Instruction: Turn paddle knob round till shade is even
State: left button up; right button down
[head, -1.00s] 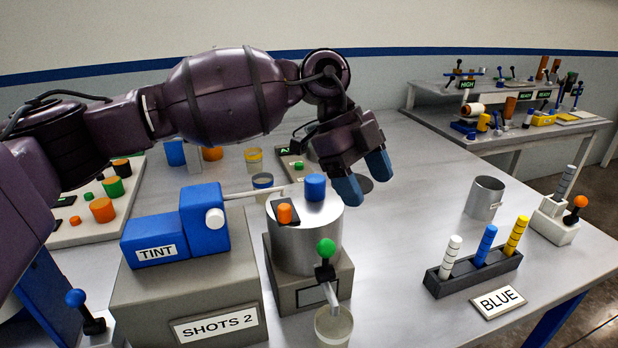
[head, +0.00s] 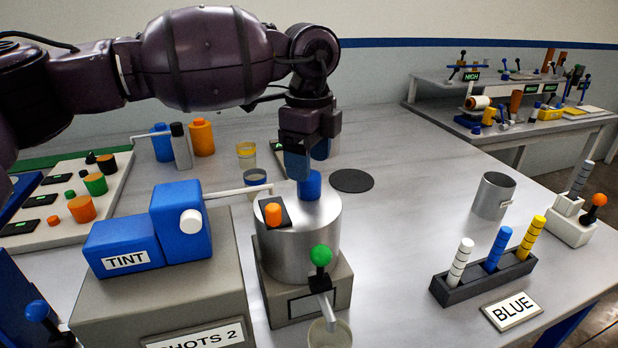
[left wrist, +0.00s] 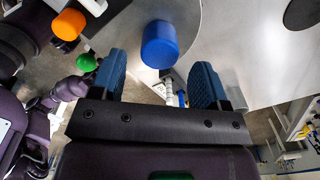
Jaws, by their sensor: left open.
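The metal pot (head: 292,245) stands on a grey base, with a blue knob (head: 310,186) and an orange knob (head: 273,214) on its top. The blue one looks like the paddle knob. My left gripper (head: 297,166) points down just behind and above the blue knob and partly overlaps it. In the left wrist view the open fingers (left wrist: 158,80) are empty, and the blue knob (left wrist: 160,44) lies ahead of the gap between them, not visibly touched. The resin and its shade are hidden inside the pot. My right gripper is out of view.
A blue TINT unit (head: 181,222) with a thin pipe sits left of the pot. A green-balled tap (head: 321,256) stands above a cup (head: 330,335) in front. A rack (head: 485,278) with coloured sticks and a BLUE sign (head: 511,310) are right. The bench between is clear.

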aim_at(309, 184)
pick_arm(q)
jog(key=shift+f, duration=1.9)
jog(key=c, duration=0.9)
